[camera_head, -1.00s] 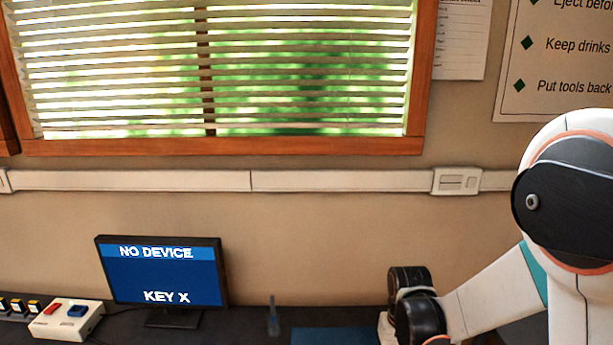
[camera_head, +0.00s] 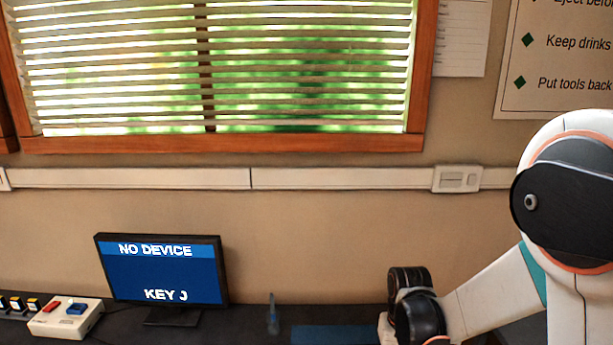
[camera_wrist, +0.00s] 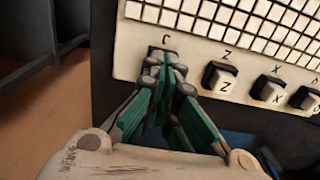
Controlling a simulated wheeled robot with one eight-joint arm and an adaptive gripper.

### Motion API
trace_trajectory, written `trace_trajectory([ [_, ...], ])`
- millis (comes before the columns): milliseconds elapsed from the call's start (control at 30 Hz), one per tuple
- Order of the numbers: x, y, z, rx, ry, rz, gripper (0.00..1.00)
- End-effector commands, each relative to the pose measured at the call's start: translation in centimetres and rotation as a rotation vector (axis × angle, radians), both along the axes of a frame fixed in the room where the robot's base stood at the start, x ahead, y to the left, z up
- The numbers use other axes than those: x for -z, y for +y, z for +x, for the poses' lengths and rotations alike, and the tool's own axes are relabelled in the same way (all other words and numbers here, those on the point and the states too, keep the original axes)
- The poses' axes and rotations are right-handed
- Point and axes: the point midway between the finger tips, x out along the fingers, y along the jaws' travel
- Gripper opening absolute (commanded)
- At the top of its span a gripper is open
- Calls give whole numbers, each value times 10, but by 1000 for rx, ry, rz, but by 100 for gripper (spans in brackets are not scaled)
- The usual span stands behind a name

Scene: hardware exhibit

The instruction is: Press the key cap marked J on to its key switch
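In the wrist view, my gripper (camera_wrist: 166,66) reaches the lower edge of a pale board, just below the printed letter C. Its fingers come together at the tips and look shut. They hide most of a dark key switch (camera_wrist: 157,50) there, and I cannot tell whether a cap is on it. Right of it, a key cap marked Z (camera_wrist: 224,86) and one marked X (camera_wrist: 271,96) sit in dark housings under matching letters. No cap marked J can be made out. In the head view, the monitor (camera_head: 163,270) reads NO DEVICE and KEY J.
The pale board (camera_wrist: 190,40) carries a grid of white rectangles above the key row. Another key (camera_wrist: 305,98) is cut off at the right. In the head view, a box with red and blue buttons (camera_head: 65,323) stands left of the monitor, and a blue mat (camera_head: 335,336) lies right.

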Motion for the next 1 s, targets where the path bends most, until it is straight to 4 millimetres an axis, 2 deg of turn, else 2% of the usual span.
trace_trajectory([
  [1000,-55,0,0,0,0,0,0],
])
